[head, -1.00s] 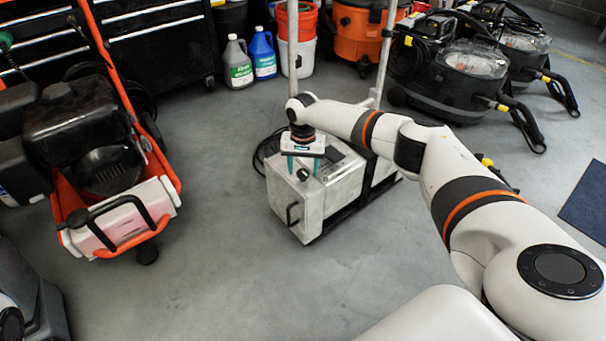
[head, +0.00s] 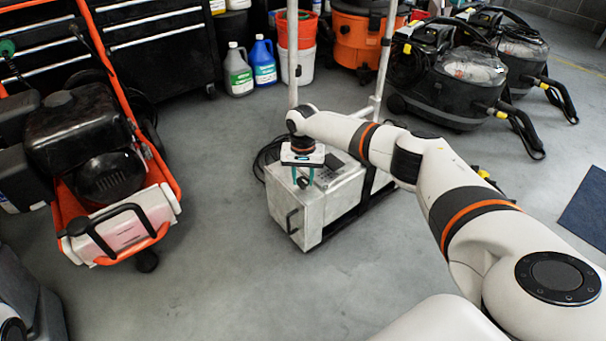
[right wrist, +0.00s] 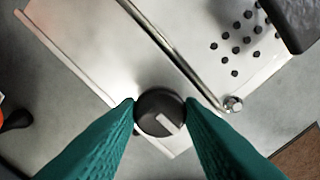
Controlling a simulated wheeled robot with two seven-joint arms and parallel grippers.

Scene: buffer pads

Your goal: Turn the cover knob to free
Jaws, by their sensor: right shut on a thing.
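The cover knob (right wrist: 160,113) is round and dark with a pale pointer bar, on the top of a pale metal box (head: 310,212). In the right wrist view, the pointer bar lies toward the lower right of the knob. My right gripper (right wrist: 160,108) has its two teal fingers closed on the knob's sides. In the head view, my right gripper (head: 303,182) is over the near left part of the box top, and the knob shows as a dark spot between the fingers. My left gripper is not in view.
The box has a dark front handle (head: 291,222) and a vented panel with holes (right wrist: 240,42). An orange-framed machine (head: 110,190) stands at the left. Jugs (head: 238,70) and wet vacuums (head: 460,75) stand behind. The floor in front of the box is clear.

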